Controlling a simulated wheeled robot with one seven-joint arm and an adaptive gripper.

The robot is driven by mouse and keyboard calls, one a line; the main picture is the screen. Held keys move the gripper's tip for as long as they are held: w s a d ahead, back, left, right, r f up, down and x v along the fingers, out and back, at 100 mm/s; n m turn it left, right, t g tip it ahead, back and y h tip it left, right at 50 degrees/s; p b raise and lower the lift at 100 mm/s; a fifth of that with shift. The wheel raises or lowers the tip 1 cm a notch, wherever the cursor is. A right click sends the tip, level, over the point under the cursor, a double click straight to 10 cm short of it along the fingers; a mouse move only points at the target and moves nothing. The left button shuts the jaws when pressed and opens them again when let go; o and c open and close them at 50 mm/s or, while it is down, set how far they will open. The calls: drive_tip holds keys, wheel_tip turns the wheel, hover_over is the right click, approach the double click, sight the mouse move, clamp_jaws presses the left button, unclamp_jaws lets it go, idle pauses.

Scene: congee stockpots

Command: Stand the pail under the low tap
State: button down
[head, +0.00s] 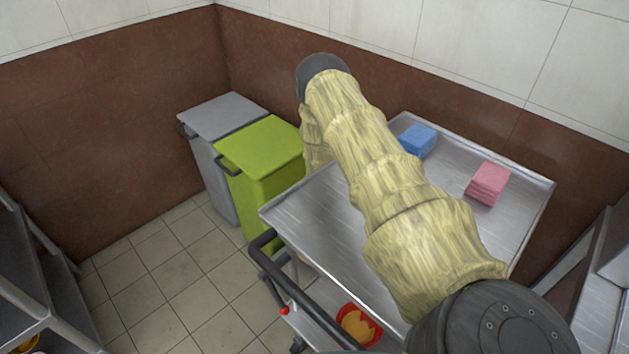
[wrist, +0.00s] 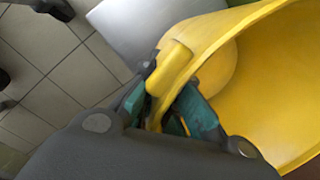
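A large yellow pail (wrist: 270,85) fills the right of the wrist view, with its open mouth and inner wall showing. My gripper (wrist: 168,108) has its teal-padded fingers on either side of the pail's rim, by a thick yellow piece at the edge. It looks closed on this rim. In the head view my arm in a pale yellow sleeve crosses the picture, and the gripper and pail are hidden. I see no tap in either view.
A steel cart (head: 320,215) carries a blue cloth stack (head: 418,140) and a pink one (head: 488,183). A red-and-yellow item (head: 358,325) is on its lower shelf. A grey bin (head: 222,115) and green bin (head: 262,155) stand by the wall. Tiled floor (head: 165,270) is clear at left.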

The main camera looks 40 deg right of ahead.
wheel_tip(320, 180, down, 5)
drive_tip(key=shift+f, duration=0.2)
idle(0.4)
drive_tip(key=c, duration=1.6)
unclamp_jaws()
drive_tip(key=shift+c, duration=0.2)
wheel_tip(320, 180, up, 12)
drive_tip(key=s, duration=0.1)
drive_tip(key=shift+s, duration=0.35)
drive_tip(key=shift+p, duration=0.3)
